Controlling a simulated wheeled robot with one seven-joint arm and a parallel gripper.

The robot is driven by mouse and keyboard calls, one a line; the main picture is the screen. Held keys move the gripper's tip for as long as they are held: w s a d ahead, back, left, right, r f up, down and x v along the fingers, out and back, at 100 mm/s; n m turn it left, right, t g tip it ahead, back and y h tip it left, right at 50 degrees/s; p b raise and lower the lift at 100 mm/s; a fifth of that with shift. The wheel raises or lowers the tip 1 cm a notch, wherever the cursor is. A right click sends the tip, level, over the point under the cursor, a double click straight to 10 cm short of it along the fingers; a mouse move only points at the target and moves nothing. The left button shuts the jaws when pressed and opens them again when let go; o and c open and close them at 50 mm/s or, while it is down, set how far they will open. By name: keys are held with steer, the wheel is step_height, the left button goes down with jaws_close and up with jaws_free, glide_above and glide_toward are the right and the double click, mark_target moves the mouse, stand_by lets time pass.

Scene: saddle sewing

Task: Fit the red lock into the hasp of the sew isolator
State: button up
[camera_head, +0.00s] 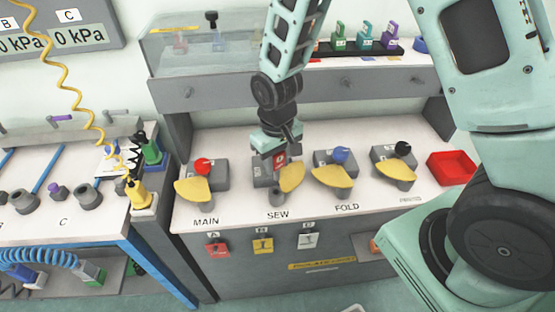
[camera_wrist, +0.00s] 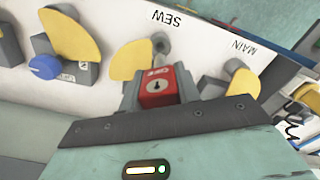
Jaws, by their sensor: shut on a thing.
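My gripper (camera_head: 277,152) is shut on the red lock (camera_head: 280,160) above the sew isolator. In the wrist view the red lock (camera_wrist: 156,92) sits between the two grey fingers, with its keyhole face showing. The sew isolator has a grey body (camera_head: 262,171), a yellow plate (camera_head: 292,178) and a short grey post (camera_head: 277,198) in front. In the wrist view its yellow plate (camera_wrist: 122,62) and post (camera_wrist: 161,43) lie just beyond the lock. The lock's shackle and the hasp opening are hidden, so I cannot tell whether they touch.
The main isolator (camera_head: 197,178) with a red knob stands to the left. The fold isolator (camera_head: 336,172) with a blue knob and a black-knobbed one (camera_head: 396,166) stand to the right. A red tray (camera_head: 452,167) is at the right end. A grey shelf (camera_head: 300,90) runs behind.

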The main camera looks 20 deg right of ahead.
mark_target(276, 173)
steer(key=shift+w, duration=0.3)
steer(key=shift+f+b, duration=1.7)
steer(key=shift+f, duration=0.8)
steer(key=shift+f+b, duration=1.25)
steer(key=shift+f, duration=0.85)
stand_by(0.4)
steer(key=o, duration=1.2)
steer(key=shift+c, duration=0.2)
